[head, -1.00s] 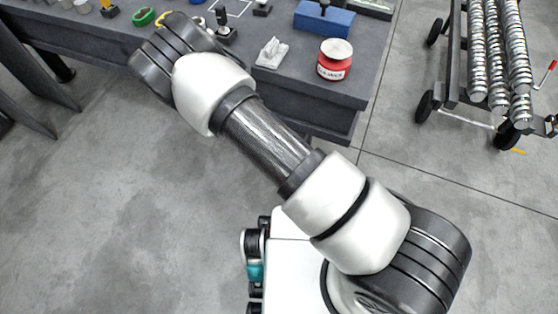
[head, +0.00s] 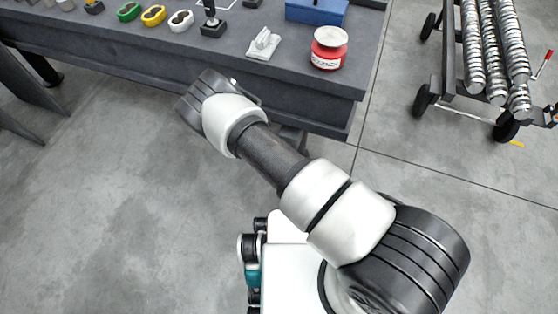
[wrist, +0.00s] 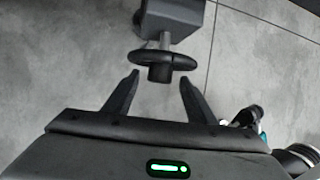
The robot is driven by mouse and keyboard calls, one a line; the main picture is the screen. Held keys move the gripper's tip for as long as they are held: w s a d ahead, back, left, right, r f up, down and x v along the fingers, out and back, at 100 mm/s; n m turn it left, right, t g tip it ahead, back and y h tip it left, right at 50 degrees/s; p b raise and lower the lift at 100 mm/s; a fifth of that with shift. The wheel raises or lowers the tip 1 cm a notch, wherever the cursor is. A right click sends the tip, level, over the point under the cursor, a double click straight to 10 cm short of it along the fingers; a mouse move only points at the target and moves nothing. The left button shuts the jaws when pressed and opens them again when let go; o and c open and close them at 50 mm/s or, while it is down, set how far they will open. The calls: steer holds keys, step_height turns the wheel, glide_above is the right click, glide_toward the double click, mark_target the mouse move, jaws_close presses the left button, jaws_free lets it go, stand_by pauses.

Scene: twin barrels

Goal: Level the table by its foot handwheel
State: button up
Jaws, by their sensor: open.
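The dark grey table (head: 120,45) stands across the top of the head view, with its front edge toward me. In the wrist view a black handwheel (wrist: 168,60) with a round hub sits at the table's foot, below a grey block (wrist: 172,18). My gripper (wrist: 158,84) is open in the wrist view, with one finger on each side of the handwheel's hub and a gap on both sides. I cannot tell whether the fingertips touch the rim. In the head view my gripper and the handwheel are hidden behind my arm and the table.
A wheeled cart with metal coils (head: 482,60) stands at the right.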

steer(key=shift+x, duration=0.8)
steer(key=c, duration=1)
steer(key=shift+c, duration=0.2)
steer(key=shift+d+r+y, duration=0.1)
steer(key=shift+y, duration=0.2)
